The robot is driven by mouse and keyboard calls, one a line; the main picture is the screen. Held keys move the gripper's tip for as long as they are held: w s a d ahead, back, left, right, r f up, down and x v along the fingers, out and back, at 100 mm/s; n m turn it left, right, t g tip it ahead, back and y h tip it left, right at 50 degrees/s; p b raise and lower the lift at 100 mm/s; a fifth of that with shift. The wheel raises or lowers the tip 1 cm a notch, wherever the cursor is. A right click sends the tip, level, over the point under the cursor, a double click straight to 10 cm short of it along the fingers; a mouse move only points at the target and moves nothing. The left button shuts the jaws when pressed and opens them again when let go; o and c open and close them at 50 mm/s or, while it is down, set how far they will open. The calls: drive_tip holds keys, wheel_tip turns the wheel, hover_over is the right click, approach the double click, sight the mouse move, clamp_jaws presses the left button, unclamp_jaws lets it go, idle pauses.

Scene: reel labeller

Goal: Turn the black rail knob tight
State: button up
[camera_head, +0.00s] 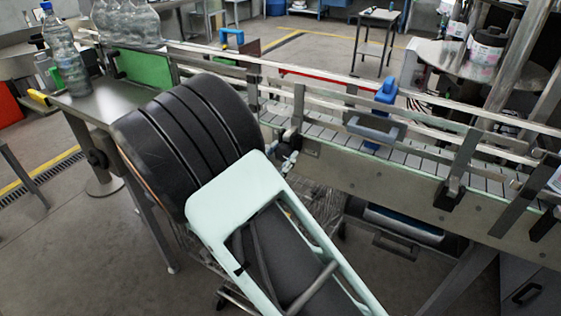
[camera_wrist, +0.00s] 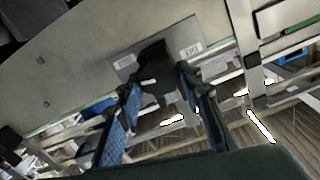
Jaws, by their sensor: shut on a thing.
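The black rail knob (camera_wrist: 156,66) shows in the upper middle of the wrist view, in front of a grey plate with small white labels on the conveyor's side. My gripper (camera_wrist: 160,88) has its two blue-padded fingers on either side of the knob and is shut on it. The fingers cover parts of the knob's sides.
The conveyor (camera_head: 350,170) with its metal guide rails runs across the head view. A blue clamp part (camera_head: 385,92) stands on it. Another black clamp (camera_head: 452,194) sits on its near side. Clear bottles (camera_head: 70,70) stand at the left end. A small table (camera_head: 378,17) stands behind.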

drive_tip(key=m+b, duration=0.2)
drive_tip(key=f+m+b, duration=0.1)
drive_tip(key=b, duration=0.2)
drive_tip(key=shift+m, duration=0.4)
drive_tip(key=m+b, duration=0.3)
drive_tip(key=b, duration=0.3)
drive_tip(key=shift+d, duration=0.15)
drive_tip(key=m+b, duration=0.4)
drive_tip(key=b, duration=0.2)
drive_tip(key=shift+s+f, duration=0.1)
drive_tip(key=m+b, duration=0.3)
drive_tip(key=b, duration=0.3)
drive_tip(key=shift+f+m, duration=0.1)
drive_tip(key=shift+m, duration=0.3)
drive_tip(key=m+b, duration=0.6)
drive_tip(key=b, duration=0.3)
drive_tip(key=shift+b, duration=0.4)
drive_tip(key=m+b, duration=0.1)
drive_tip(key=m, duration=0.1)
drive_tip(key=shift+m+b, duration=0.35)
drive_tip(key=shift+m, duration=0.05)
drive_tip(key=shift+r+m, duration=0.25)
drive_tip(key=shift+m, duration=1.25)
